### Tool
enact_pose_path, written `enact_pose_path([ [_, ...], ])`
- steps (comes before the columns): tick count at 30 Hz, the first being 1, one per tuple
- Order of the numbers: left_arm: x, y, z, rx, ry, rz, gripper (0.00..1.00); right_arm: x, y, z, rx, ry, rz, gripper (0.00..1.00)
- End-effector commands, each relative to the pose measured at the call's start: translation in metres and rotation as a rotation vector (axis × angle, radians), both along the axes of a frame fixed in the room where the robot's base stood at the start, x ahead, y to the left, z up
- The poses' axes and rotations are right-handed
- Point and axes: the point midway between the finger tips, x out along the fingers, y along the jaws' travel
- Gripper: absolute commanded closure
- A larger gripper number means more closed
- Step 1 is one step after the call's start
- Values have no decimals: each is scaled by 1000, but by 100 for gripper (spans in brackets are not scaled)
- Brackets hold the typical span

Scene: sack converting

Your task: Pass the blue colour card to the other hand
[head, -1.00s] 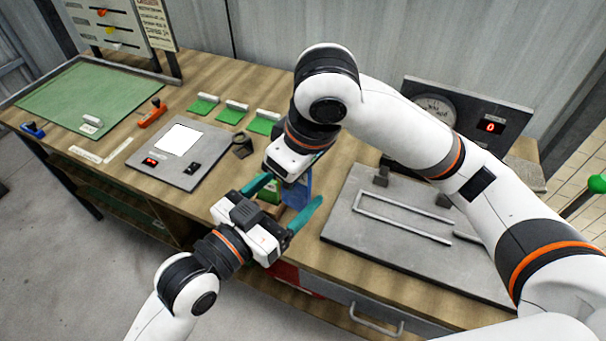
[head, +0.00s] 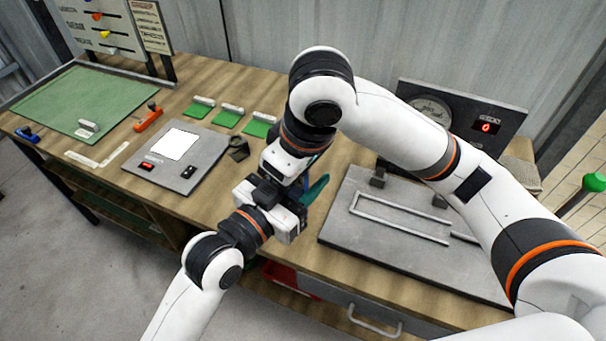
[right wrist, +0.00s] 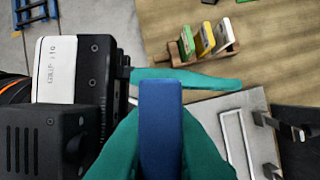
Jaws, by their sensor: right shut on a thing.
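The blue colour card (right wrist: 160,120) stands edge-on between the teal fingers of my right gripper (right wrist: 160,148), which is shut on it. In the head view only a sliver of blue shows beside my right wrist. My left gripper (head: 302,178) is right below and in front of the right one, its body close to it. One teal left finger stands wide out to the right in the head view; the other is hidden. In the right wrist view a left finger lies across behind the card; I cannot tell whether it touches. The left jaws look open.
A small rack (right wrist: 212,52) with green, yellow and white cards stands on the bench. A grey plate with a bent rod (head: 400,215) lies to the right, a grey device with a white panel (head: 176,143) to the left.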

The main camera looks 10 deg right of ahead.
Motion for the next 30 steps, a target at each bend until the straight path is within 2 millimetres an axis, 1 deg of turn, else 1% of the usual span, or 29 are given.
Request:
enact_pose_path([
  [1, -2, -1, 0, -2, 1, -5, 71, 1, 0, 0, 3, -3, -2, 100],
  [2, -2, -2, 0, -2, 1, -5, 71, 1, 0, 0, 3, -3, -3, 84],
  [3, -2, -1, 1, -3, 0, -5, 71, 1, 0, 1, 3, -3, -3, 77],
  [6, -2, -1, 0, -2, 1, -5, 71, 1, 0, 0, 3, -3, -3, 63],
  [13, -1, -1, 0, -2, 1, -4, 71, 0, 1, 1, 4, -2, 2, 63],
  [17, -1, -1, 0, -1, 2, -3, 71, -1, 0, 10, 4, -6, 3, 63],
  [20, -1, -1, 0, 0, 2, -3, 71, -3, -3, 25, 3, -9, 2, 63],
  [27, -1, -1, 0, -1, 2, -3, 71, -13, -13, 73, 1, -11, -5, 63],
  [30, -1, -1, 0, -1, 2, -3, 71, -17, -16, 90, 1, -10, -7, 63],
])
